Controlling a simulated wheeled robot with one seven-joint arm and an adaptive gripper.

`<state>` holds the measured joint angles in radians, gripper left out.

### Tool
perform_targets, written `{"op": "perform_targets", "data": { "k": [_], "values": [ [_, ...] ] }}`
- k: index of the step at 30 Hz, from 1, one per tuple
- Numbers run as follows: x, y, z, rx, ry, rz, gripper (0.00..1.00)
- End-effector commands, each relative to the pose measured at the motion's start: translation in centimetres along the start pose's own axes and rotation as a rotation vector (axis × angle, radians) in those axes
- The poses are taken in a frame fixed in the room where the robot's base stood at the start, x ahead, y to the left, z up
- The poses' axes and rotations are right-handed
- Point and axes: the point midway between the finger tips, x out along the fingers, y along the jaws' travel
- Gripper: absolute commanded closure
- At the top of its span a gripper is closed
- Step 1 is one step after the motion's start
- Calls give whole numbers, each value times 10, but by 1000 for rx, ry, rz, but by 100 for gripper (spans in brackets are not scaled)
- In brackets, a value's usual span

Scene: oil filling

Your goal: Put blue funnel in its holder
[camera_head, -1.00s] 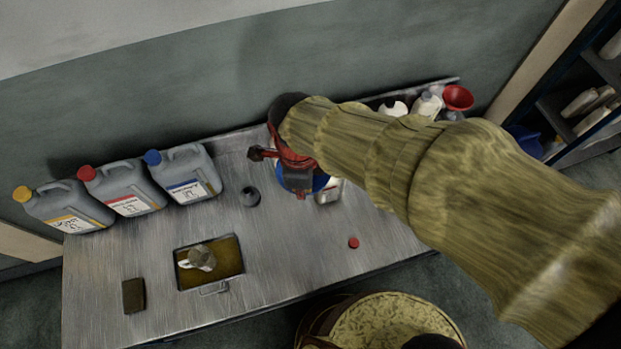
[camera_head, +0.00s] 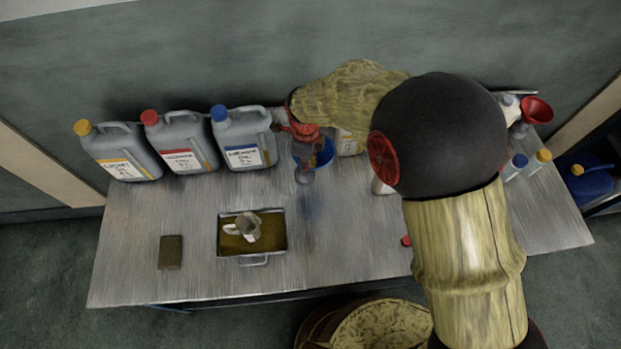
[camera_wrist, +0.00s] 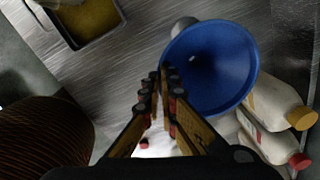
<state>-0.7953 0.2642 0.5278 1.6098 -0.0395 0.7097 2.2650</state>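The blue funnel (camera_wrist: 212,66) shows wide mouth toward the wrist camera. A grey part (camera_wrist: 182,25) also shows beyond the funnel in the wrist view. I cannot tell for certain whether it is the holder, or whether the funnel touches it.
Three grey canisters (camera_head: 180,152) stand along the back left. An oil tray (camera_head: 268,259) with a metal jug lies in front, beside a dark block (camera_head: 170,252). Bottles (camera_wrist: 272,104) stand close to the funnel. A red funnel (camera_head: 537,109) is at the back right.

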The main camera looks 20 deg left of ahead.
Motion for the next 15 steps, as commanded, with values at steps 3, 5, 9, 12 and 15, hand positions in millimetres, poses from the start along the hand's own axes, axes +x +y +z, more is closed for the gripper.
{"op": "perform_targets", "data": {
  "k": [3,5,9,12,15],
  "values": [
    [-8,-15,11,3,-2,-4,100],
    [-10,-19,14,5,-2,-4,100],
    [-9,-22,17,8,0,-2,100],
    [-4,-22,17,9,0,-3,100],
    [3,-22,17,9,-1,-4,100]
  ]
}}
